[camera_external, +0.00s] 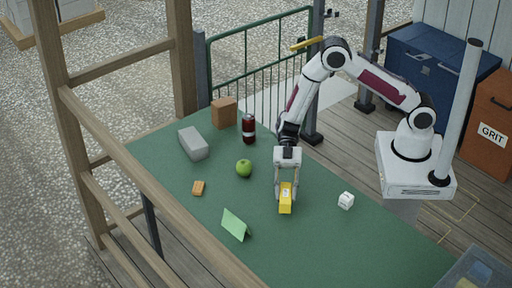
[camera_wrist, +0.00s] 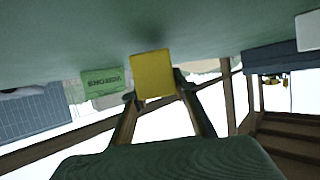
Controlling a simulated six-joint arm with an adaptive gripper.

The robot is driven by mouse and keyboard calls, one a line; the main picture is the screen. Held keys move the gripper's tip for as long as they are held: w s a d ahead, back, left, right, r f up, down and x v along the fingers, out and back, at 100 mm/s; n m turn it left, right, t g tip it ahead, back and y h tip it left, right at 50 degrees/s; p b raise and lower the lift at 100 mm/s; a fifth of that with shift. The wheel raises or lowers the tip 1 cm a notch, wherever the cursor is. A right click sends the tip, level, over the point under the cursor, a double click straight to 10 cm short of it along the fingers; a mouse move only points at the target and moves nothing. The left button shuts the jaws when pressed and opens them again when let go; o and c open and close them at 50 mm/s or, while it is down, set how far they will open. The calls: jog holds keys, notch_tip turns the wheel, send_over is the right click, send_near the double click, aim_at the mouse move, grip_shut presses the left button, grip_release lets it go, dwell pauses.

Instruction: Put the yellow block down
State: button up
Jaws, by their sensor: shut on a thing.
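The yellow block (camera_external: 286,205) is between the fingers of my gripper (camera_external: 286,190) over the right middle of the green table. My gripper is shut on it and points down. In the wrist view the yellow block (camera_wrist: 153,74) sits between the two dark fingers (camera_wrist: 155,98). I cannot tell whether the block's underside touches the table or hangs just above it.
On the green table (camera_external: 310,245) are a white die (camera_external: 346,200), a green folded card (camera_external: 236,225), a green apple (camera_external: 244,168), an orange block (camera_external: 198,188), a dark can (camera_external: 249,129), a grey block (camera_external: 193,144) and a brown box (camera_external: 224,112). Wooden rails (camera_external: 130,150) run along the left.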

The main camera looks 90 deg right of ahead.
jog(key=shift+f, duration=0.7)
jog(key=shift+f, duration=0.15)
jog(key=o, duration=1.2)
jog(key=shift+d+r, duration=0.15)
jog(key=shift+r, duration=0.05)
jog(key=v, duration=1.1)
jog(key=shift+d+r, duration=0.1)
jog(key=shift+d, duration=0.3)
